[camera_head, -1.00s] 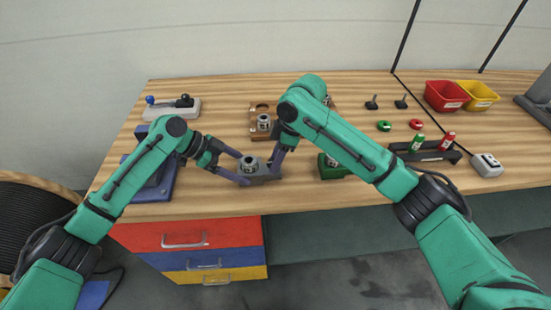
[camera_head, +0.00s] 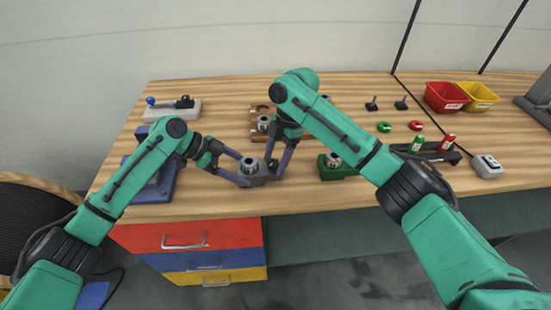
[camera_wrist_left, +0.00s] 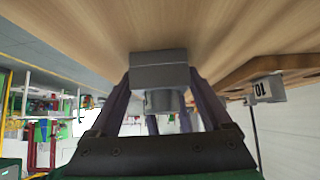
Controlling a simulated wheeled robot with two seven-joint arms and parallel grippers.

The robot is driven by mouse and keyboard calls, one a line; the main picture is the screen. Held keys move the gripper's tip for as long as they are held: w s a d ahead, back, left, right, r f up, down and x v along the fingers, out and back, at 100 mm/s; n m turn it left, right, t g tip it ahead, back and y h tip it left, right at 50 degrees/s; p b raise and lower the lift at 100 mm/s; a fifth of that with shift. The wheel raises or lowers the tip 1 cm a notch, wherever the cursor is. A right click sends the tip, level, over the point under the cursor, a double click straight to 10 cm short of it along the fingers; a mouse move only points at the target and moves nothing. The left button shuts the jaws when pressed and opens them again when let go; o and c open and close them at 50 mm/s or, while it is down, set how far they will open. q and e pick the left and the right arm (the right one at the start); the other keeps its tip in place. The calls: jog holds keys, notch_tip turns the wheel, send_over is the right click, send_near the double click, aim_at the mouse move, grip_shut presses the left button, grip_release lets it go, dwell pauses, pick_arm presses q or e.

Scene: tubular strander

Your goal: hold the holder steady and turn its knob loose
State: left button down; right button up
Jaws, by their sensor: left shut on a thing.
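The holder (camera_head: 260,178) is a small grey block with a round metallic knob (camera_head: 249,163) on top, near the table's front edge. My left gripper (camera_head: 252,178) is shut on the block from the left. In the left wrist view the holder (camera_wrist_left: 160,72) sits between the two fingers, with the knob (camera_wrist_left: 162,102) showing below it in the picture. My right gripper (camera_head: 275,168) points down at the holder's right side. Its two fingers stand apart, right of the knob, and the knob's top shows clear of them. Whether they touch the holder is hard to tell.
A green holder (camera_head: 336,172) stands close on the right. A wooden fixture (camera_head: 258,112) is behind my right gripper. A blue device (camera_head: 160,185) is at the left. A dark rack (camera_head: 447,157) with green and red bottles and a red bin (camera_head: 441,97) are further right.

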dwell(0.3)
jog(key=v, duration=0.5)
dwell(0.4)
